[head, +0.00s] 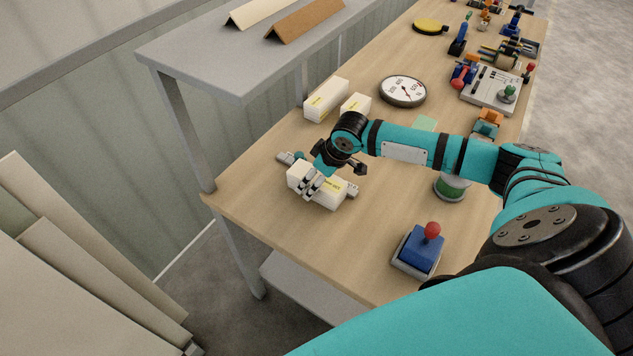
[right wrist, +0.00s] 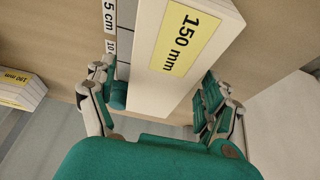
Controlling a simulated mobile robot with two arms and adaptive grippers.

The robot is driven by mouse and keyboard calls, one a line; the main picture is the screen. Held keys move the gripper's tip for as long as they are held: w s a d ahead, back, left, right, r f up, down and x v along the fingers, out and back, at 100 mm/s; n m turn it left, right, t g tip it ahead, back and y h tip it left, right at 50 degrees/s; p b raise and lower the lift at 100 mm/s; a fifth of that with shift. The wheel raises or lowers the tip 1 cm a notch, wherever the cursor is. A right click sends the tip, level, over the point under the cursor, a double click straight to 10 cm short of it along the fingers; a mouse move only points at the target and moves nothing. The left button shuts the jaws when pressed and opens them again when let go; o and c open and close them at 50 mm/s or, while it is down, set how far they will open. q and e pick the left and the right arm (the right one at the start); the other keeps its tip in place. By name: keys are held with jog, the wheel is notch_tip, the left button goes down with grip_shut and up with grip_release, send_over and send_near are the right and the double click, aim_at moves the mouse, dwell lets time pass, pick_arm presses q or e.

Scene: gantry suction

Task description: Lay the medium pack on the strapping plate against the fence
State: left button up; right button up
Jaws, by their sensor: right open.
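A white pack (head: 331,192) with a yellow label lies on or against a grey plate (head: 352,190) near the table's front left. In the right wrist view this pack (right wrist: 195,40) reads 150 mm. My right gripper (head: 313,184) is over the pack. Its fingers stand open on either side of the pack in the wrist view (right wrist: 160,85). A white scale strip (right wrist: 109,18) marked 5 cm and 10 runs beside the pack there. The pack and gripper hide most of the plate; pack contact with the fence is unclear. My left gripper is not in view.
Two other white packs (head: 326,99) (head: 355,105) stand behind. A grey shelf (head: 225,60) rises at the left.

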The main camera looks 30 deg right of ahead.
jog(key=c, duration=1.6)
jog(key=shift+r, duration=0.1)
jog(key=shift+c, duration=0.7)
jog(key=shift+r, duration=0.15)
